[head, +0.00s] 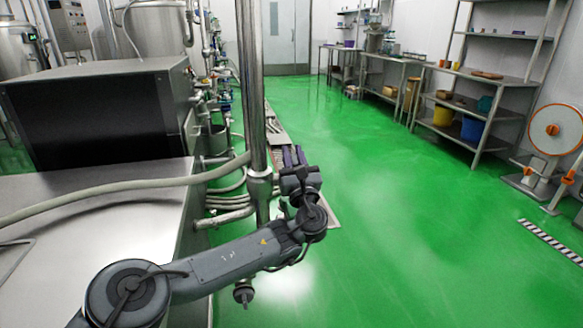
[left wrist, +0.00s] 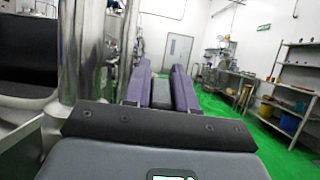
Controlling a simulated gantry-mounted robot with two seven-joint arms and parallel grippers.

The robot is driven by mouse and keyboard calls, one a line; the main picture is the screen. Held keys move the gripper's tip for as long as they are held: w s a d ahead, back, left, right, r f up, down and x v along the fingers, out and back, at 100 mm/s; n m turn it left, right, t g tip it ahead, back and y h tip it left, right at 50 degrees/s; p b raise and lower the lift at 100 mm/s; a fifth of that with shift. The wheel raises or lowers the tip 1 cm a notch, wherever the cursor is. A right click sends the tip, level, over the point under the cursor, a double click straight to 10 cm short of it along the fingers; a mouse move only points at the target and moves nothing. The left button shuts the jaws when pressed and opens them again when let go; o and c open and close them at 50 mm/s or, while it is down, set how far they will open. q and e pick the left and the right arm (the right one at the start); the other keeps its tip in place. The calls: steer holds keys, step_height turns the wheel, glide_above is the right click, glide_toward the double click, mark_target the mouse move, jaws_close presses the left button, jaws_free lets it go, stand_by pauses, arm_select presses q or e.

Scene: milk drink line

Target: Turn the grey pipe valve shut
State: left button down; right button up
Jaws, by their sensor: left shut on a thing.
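My left gripper (head: 294,156) is beside the tall steel pipe, its purple fingers pointing away from me. In the left wrist view the two purple fingers (left wrist: 160,86) stand a little apart, with a grey piece between them. The gripper is shut on this piece, which I take to be the grey pipe valve's handle. Most of the valve is hidden behind the gripper and wrist, so I cannot tell how far it is turned. My right gripper does not show.
The steel pipe (head: 252,90) rises close to the left of my gripper. A pale hose (head: 120,191) crosses the steel counter (head: 110,225) at left, near a black-fronted machine (head: 95,115). Green floor (head: 400,220) is open at right, before the shelves (head: 475,120).

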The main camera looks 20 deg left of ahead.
arm_select(q)
steer(key=shift+s+d+f+t+y+b, duration=0.2)
steer(key=shift+s+f+t+y+b, duration=0.15)
steer(key=shift+t+b, duration=0.25)
steer(key=shift+s+d+r+b, duration=0.1)
steer(key=shift+s+b, duration=0.15)
steer(key=shift+b, duration=0.15)
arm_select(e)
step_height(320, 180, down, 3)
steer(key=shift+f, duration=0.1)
arm_select(q)
steer(key=shift+t, duration=0.3)
steer(key=c, duration=1)
jaws_free()
